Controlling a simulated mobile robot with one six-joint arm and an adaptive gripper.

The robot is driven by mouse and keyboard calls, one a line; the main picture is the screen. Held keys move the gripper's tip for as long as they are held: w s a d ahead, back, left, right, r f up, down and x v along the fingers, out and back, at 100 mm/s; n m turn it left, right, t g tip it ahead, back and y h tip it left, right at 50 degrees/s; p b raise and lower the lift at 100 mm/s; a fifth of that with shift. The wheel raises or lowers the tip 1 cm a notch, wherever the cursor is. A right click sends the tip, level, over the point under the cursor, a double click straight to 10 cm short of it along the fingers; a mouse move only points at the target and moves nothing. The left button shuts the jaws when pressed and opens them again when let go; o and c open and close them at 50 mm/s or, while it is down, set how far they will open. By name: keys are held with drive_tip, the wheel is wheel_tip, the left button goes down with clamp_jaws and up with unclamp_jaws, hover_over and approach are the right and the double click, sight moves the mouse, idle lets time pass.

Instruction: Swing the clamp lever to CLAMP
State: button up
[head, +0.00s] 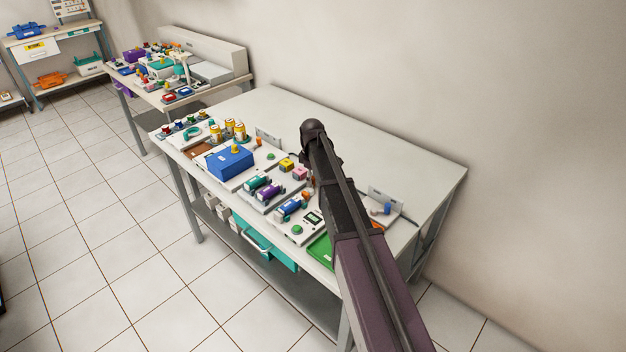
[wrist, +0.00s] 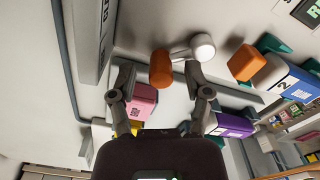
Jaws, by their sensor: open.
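The clamp lever shows in the wrist view as an orange cylindrical grip (wrist: 160,69) on a short grey arm, which runs right to a round white hub (wrist: 203,46). My gripper (wrist: 158,72) is open, with one finger to the left of the orange grip and the other to its right, below the grey arm. I cannot tell whether either finger touches the lever. A grey panel (wrist: 92,40) at upper left carries dark lettering, only partly readable; no CLAMP mark can be made out. In the head view my arm hides the lever and most of the gripper.
On the bench (head: 285,112) stand a blue box (head: 229,162) and a green tray (head: 320,250). The rear of the bench is bare.

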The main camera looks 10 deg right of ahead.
clamp_jaws()
drive_tip(key=shift+d+m, duration=0.1)
drive_tip(key=shift+m, duration=0.3)
drive_tip(key=m, duration=0.1)
drive_tip(key=d+m, duration=0.1)
drive_tip(key=m, duration=0.1)
drive_tip(key=shift+s, duration=0.3)
drive_tip(key=m, duration=0.1)
drive_tip(key=d+m, duration=0.1)
drive_tip(key=m, duration=0.1)
drive_tip(key=shift+s+m, duration=0.3)
drive_tip(key=shift+s, duration=0.1)
drive_tip(key=m, duration=0.1)
drive_tip(key=s+m, duration=0.1)
drive_tip(key=m, duration=0.1)
drive_tip(key=shift+s+d+m, duration=0.1)
drive_tip(key=shift+d+m, duration=0.2)
drive_tip(key=shift+s+m, duration=0.25)
drive_tip(key=shift+m, duration=0.55)
drive_tip(key=shift+s+m, duration=0.25)
drive_tip(key=shift+m, duration=0.55)
